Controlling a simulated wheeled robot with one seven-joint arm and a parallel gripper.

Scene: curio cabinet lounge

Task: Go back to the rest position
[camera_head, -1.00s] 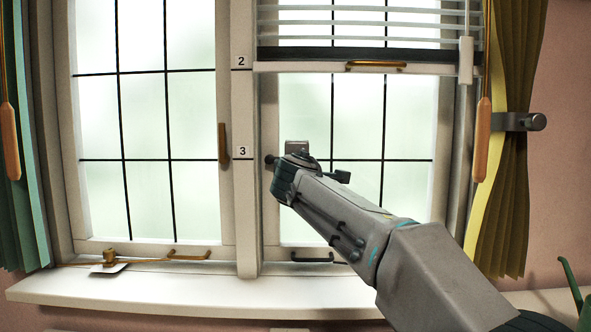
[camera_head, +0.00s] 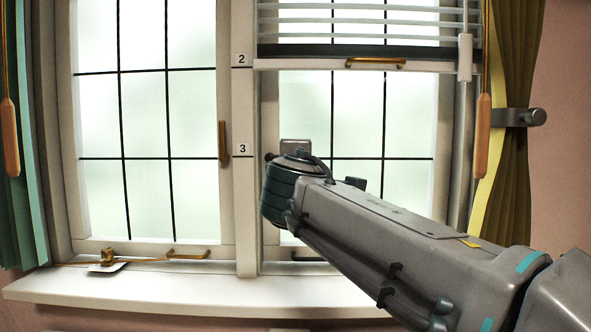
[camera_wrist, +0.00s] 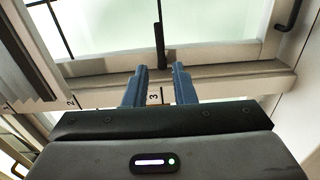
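My arm crosses the lower right of the head view, its end in front of the right window pane beside the post marked 2 and 3. My gripper (camera_wrist: 160,85) shows in the wrist view with two blue fingers apart and nothing seen held between them. A dark upright window handle (camera_wrist: 159,46) lies just beyond the fingertips there; I cannot tell how far off it is. In the head view the fingers are hidden behind my arm. The left window's brass handle (camera_head: 222,140) stands upright by the post.
Curtains (camera_head: 515,185) hang at both sides, with wooden cord pulls (camera_head: 482,138). A white sill (camera_head: 190,292) runs below. A brass piece (camera_head: 108,257) sits at the left window's lower frame.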

